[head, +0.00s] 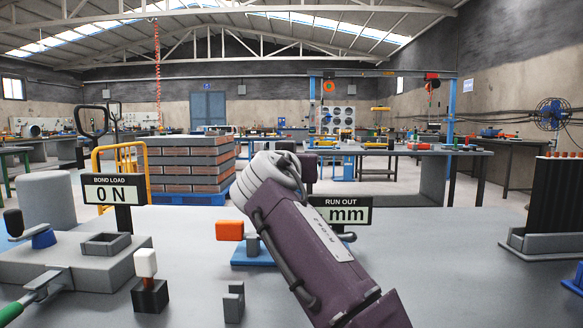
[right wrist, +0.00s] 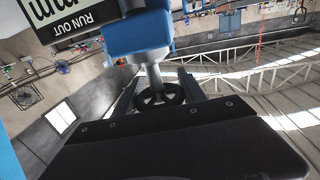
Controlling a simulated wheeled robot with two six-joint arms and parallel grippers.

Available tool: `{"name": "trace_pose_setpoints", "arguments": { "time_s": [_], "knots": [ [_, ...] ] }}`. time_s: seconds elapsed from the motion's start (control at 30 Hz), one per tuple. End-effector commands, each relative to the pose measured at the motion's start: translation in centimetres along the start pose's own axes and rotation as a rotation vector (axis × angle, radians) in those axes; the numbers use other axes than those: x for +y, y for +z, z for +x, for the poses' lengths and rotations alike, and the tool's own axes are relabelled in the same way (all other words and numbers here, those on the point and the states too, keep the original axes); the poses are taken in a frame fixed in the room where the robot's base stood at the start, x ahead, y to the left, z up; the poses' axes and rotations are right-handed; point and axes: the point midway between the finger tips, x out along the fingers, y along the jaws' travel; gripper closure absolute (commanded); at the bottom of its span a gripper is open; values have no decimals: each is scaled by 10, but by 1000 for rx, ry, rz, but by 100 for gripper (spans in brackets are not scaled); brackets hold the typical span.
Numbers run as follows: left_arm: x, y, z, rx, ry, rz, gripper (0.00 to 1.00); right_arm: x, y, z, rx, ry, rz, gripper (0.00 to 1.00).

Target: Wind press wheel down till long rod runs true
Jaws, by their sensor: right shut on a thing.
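My right arm crosses the head view from the lower right and hides the press and my right gripper. In the right wrist view my right gripper (right wrist: 158,100) is shut on the black spoked press wheel (right wrist: 160,98), which sits at the end of a grey spindle (right wrist: 154,76) below a blue press block (right wrist: 139,35). The RUN OUT sign (head: 341,202) stands behind my arm; only "mm" shows, its number is covered. The sign also shows tilted in the right wrist view (right wrist: 73,20). I cannot make out the long rod. My left gripper is not in view.
A BOND LOAD sign (head: 113,190) reads 0 N. A green-handled tool (head: 12,312) lies lower left. The bench right of my arm is mostly clear.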

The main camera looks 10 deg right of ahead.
Motion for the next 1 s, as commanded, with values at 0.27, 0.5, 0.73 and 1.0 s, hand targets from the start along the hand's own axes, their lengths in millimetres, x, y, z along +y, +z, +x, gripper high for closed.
{"name": "trace_pose_setpoints", "arguments": {
  "time_s": [0.27, 0.5, 0.73, 1.0],
  "knots": [
    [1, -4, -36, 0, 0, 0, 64, 4, -6, 0, -5, 261, -4, 92],
    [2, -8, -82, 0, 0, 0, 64, 12, -10, -2, -4, 492, -4, 92],
    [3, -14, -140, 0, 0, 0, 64, 18, -14, -6, -4, 707, -5, 92],
    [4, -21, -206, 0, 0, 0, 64, 22, -12, -10, -4, 901, -3, 92]
  ]
}}
